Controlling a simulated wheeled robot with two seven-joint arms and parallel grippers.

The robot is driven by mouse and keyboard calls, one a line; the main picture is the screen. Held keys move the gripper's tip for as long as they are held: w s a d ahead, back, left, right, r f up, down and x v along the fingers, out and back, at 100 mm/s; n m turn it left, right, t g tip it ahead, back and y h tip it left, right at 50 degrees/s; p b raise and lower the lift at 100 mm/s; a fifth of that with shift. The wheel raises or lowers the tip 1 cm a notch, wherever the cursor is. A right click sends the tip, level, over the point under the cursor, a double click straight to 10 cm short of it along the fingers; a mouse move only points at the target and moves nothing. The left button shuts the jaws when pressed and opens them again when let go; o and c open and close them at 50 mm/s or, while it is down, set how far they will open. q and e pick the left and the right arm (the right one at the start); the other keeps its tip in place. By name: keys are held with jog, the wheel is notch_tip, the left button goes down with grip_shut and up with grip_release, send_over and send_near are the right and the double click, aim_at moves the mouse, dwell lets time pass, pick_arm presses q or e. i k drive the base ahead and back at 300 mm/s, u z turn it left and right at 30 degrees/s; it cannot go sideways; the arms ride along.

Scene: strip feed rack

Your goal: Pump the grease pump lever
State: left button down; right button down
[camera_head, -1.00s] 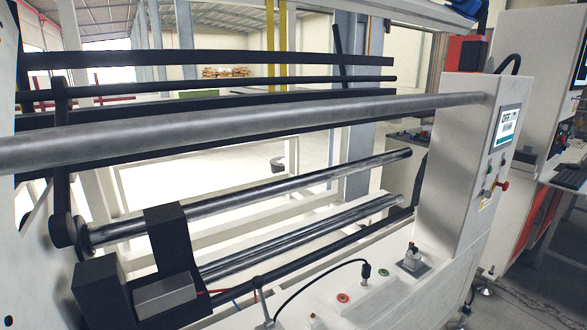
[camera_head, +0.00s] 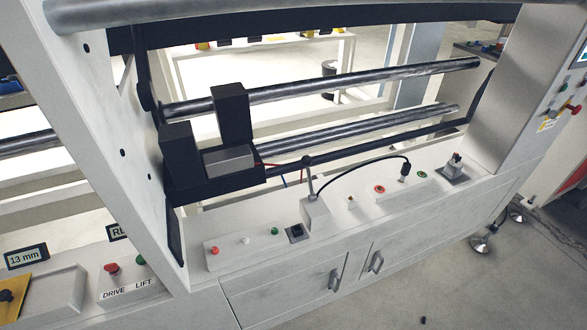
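No part carries a readable grease pump label, so I cannot tell for sure which one is the pump lever. A thin upright rod (camera_head: 311,183) with a dark knob rises from a small white block (camera_head: 316,214) on the machine's front ledge, near the middle. A short dark-topped stick on a grey square plate (camera_head: 454,173) stands farther right on the ledge. Neither of my grippers is in view.
White cabinet doors (camera_head: 345,285) with grey handles lie below the ledge. A black cable (camera_head: 365,162) arches over the ledge. Red and green buttons sit along it. A dark bracket (camera_head: 232,120) and steel rollers (camera_head: 340,85) are behind.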

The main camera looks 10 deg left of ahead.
aim_at(306, 160)
jog(key=k, duration=1.1)
jog(key=z, duration=0.35)
jog(key=i, duration=0.45)
jog(key=z, duration=0.65)
jog(key=i, duration=0.85)
jog(key=u, duration=0.45)
jog(key=i, duration=0.7)
jog(key=u, duration=1.05)
jog(key=i, duration=0.2)
jog(key=u, duration=0.15)
